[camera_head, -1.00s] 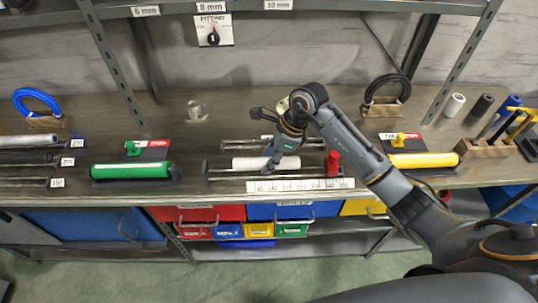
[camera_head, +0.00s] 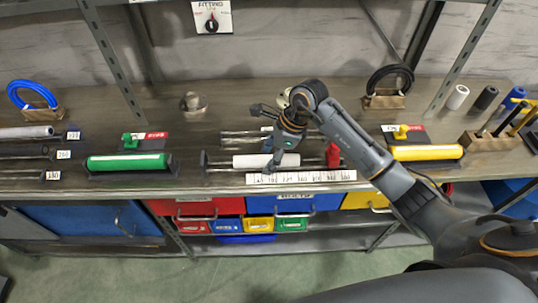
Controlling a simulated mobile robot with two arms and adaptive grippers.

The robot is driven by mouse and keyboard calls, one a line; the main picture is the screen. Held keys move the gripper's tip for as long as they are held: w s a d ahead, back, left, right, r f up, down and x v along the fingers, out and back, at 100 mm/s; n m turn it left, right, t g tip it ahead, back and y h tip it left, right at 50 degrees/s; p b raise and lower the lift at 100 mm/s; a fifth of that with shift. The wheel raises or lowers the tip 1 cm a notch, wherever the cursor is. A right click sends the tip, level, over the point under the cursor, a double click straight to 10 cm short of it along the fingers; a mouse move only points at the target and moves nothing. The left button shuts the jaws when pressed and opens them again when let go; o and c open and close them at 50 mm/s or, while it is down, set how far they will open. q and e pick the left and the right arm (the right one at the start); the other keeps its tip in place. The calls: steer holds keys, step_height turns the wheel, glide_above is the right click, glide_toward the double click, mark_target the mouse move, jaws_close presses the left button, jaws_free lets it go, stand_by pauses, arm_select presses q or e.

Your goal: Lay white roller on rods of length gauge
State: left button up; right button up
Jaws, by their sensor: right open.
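The white roller (camera_head: 251,161) lies on the length gauge, along its metal rods (camera_head: 222,169), above the white scale strip (camera_head: 318,177). A red block (camera_head: 333,154) stands at the right part of the gauge. My right gripper (camera_head: 270,158) comes in from the right and is over the roller's right half, with its fingers pointing down and left. It is open, and its fingers hide part of the roller. I cannot tell whether a finger touches the roller. My left gripper is not in view.
A green roller (camera_head: 127,162) lies in a holder at left and a yellow roller (camera_head: 425,153) in one at right. Blue (camera_head: 38,95) and black (camera_head: 388,79) coils stand behind. Rods lie at far left. Coloured bins (camera_head: 257,224) hang below the bench.

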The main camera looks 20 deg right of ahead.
steer(key=v, duration=1.2)
